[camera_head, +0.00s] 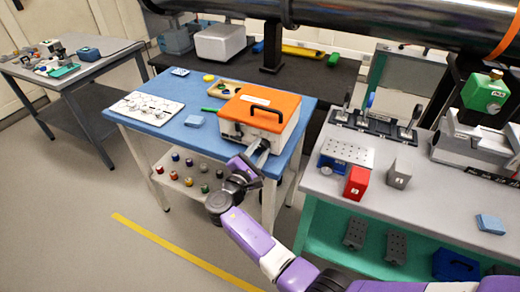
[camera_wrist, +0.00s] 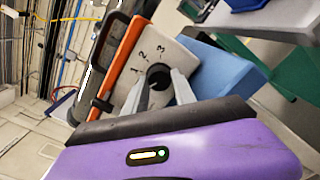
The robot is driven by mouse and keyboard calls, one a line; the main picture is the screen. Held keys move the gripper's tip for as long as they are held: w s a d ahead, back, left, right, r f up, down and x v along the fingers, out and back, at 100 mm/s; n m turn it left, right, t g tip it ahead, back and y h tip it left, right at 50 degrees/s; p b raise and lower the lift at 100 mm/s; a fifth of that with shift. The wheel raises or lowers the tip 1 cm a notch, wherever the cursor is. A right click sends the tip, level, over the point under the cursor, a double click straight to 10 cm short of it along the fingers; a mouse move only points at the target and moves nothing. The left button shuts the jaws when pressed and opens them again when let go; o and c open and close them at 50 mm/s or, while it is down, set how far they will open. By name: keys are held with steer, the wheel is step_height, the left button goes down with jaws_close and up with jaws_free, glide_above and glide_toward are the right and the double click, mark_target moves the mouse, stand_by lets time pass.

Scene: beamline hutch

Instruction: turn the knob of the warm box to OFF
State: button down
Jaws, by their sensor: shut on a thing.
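The warm box (camera_head: 234,128) is a white box with an orange lid and a black handle, standing at the near right edge of the blue table (camera_head: 150,118). In the wrist view its white front panel (camera_wrist: 182,58) shows the marks 1, 2 and 3 around a round black knob (camera_wrist: 157,73). No OFF mark can be read. My gripper (camera_head: 258,150) reaches the front of the box. In the wrist view its two grey fingers (camera_wrist: 161,82) are shut on the knob, one on each side. The fingers and my purple wrist hide the lower panel.
A tray of small parts (camera_head: 240,90) and a green pen-like thing (camera_head: 209,110) are beside the box. Several small bottles stand on the shelf below. The grey bench (camera_head: 410,185) at right holds a red block (camera_head: 357,183). The floor at front left is clear.

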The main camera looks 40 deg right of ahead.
steer(key=c, duration=1)
jaws_free()
steer(key=shift+c, duration=0.2)
steer(key=b+v, duration=0.1)
steer(key=v, duration=0.7)
